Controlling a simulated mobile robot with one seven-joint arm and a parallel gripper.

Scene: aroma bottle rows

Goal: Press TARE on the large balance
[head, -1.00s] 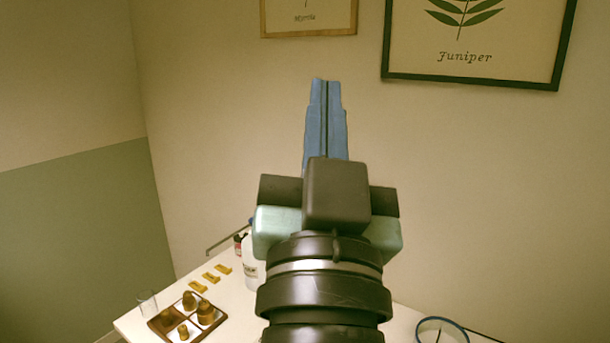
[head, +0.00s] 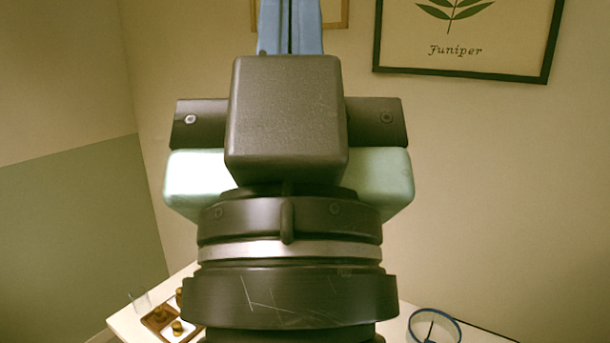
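My gripper (head: 290,22) points up in the middle of the head view, close to the camera. Its two blue fingers lie together with only a thin dark line between them, and no object shows between them. The upper ends of the fingers are cut off by the top edge of the picture. The large balance and its TARE button are not visible. My arm hides the middle of the table.
A white table (head: 128,322) shows at the bottom. A brown tray (head: 151,323) with small brown-topped pieces and a clear glass (head: 141,302) stand at its left. A blue ring (head: 434,311) lies at the right. Framed plant pictures (head: 466,40) hang on the wall.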

